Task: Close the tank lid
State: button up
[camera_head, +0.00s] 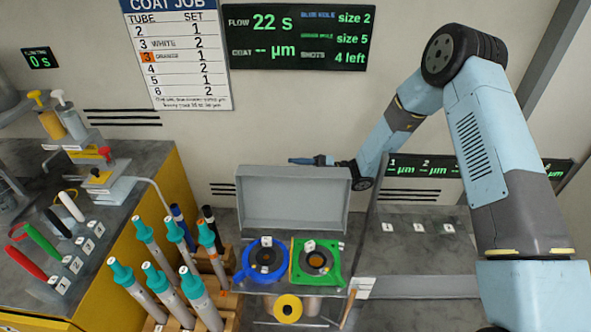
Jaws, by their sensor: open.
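The grey tank lid (292,199) stands raised, upright at the back of the tank (340,292). In front of it, the tank top shows a round blue fixture (249,272) and a square green fixture (334,268), each with a dark round centre. My gripper (292,161) is open and points left, just above or behind the lid's top edge. Its fingers are small and seen side-on; I cannot tell whether they touch the lid. No object shows between them.
Several teal-capped rods (160,283) stand in a wooden rack (219,285) left of the tank. A yellow-sided bench (150,220) holds coloured handles and bottles. A grey surface (425,240) with numbered tags lies right. Display panels (298,36) hang on the back wall.

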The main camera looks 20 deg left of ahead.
jog(key=shift+c, duration=0.2)
grip_shut()
jog(key=shift+f, duration=0.1)
jog(key=shift+s, duration=0.15)
